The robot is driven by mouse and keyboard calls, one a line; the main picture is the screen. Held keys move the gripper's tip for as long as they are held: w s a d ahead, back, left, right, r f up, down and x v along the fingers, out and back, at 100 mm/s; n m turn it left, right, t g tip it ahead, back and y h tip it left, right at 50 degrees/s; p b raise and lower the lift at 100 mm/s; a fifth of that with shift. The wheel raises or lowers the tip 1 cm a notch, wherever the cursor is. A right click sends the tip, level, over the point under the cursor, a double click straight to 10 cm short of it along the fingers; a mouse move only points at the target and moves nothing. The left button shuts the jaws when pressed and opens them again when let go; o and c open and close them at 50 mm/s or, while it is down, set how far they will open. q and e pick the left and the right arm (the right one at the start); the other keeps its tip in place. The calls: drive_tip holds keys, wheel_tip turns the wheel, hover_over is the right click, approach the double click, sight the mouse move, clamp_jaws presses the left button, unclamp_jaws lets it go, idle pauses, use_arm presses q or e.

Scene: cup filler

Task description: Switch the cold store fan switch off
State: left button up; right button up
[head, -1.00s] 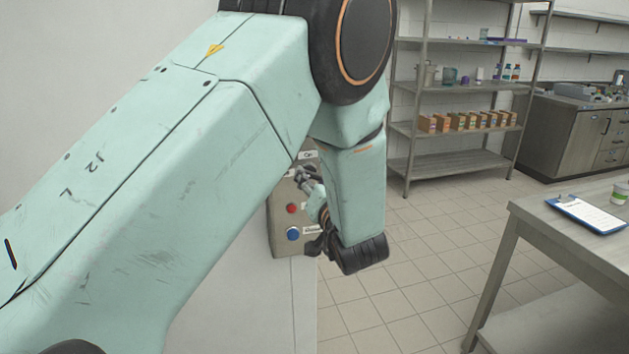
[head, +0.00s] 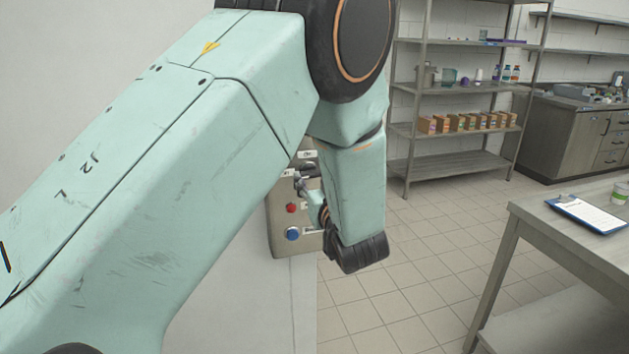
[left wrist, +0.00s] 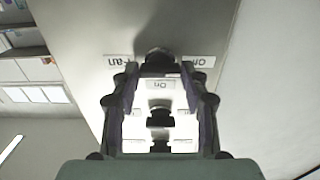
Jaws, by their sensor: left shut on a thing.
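My left gripper (head: 308,173) is at the upper part of the box, partly hidden by my forearm. In the left wrist view my left gripper (left wrist: 159,68) has its fingertips on either side of a dark switch knob (left wrist: 158,58), shut on it. Upside-down labels surround it: a Fan label (left wrist: 118,61) at left, a short one at right, and an On label (left wrist: 160,84) below. My right gripper is out of view.
A steel table (head: 560,235) with a clipboard (head: 588,214) stands at right. A metal shelf rack (head: 455,162) with boxes and bottles stands behind. The tiled floor between is clear. My left arm covers much of the head view.

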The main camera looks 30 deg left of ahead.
use_arm(q)
drive_tip(key=o, duration=1.1)
drive_tip(key=shift+o, duration=0.2)
wheel_tip(320, 180, up, 10)
idle(0.3)
